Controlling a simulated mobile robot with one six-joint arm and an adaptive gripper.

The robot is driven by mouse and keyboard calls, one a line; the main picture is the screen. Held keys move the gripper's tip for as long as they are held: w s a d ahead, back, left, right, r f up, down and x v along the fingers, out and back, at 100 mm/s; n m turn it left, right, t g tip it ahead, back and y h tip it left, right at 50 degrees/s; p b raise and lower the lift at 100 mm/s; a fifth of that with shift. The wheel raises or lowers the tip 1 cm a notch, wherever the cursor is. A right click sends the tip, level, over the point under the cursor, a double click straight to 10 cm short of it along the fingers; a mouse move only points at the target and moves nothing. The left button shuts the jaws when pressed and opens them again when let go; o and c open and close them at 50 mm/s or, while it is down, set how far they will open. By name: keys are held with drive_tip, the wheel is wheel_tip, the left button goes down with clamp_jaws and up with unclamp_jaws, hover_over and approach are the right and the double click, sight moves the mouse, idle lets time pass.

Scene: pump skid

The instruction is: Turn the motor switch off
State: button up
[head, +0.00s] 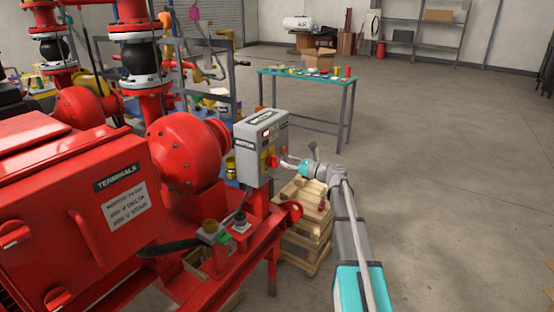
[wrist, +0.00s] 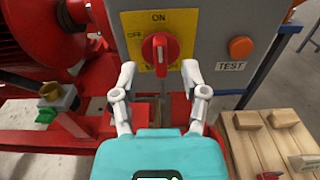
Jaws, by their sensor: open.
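The motor switch is a red rotary knob (wrist: 160,54) on a yellow plate (wrist: 182,22) on the front of a grey box (head: 254,140) labelled MOTOR. The knob's handle stands upright, with its white mark toward ON at the top; OFF is printed to the left. In the head view the red knob (head: 272,161) shows on the box's right face. My gripper (wrist: 158,76) is open and empty in front of the switch. Its two fingertips sit to the left and right of the knob, slightly low. I cannot tell whether they touch the plate. My gripper also shows in the head view (head: 290,164).
An orange button (wrist: 241,48) with a TEST label is right of the switch. Wooden crates (head: 304,225) stand below my arm. The red pump skid (head: 75,190) fills the left. A green-topped table (head: 330,77) stands behind; the floor at right is clear.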

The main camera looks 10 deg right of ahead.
sight(277, 158)
drive_tip(key=shift+x, duration=2.5)
drive_tip(key=shift+c, duration=0.2)
clamp_jaws()
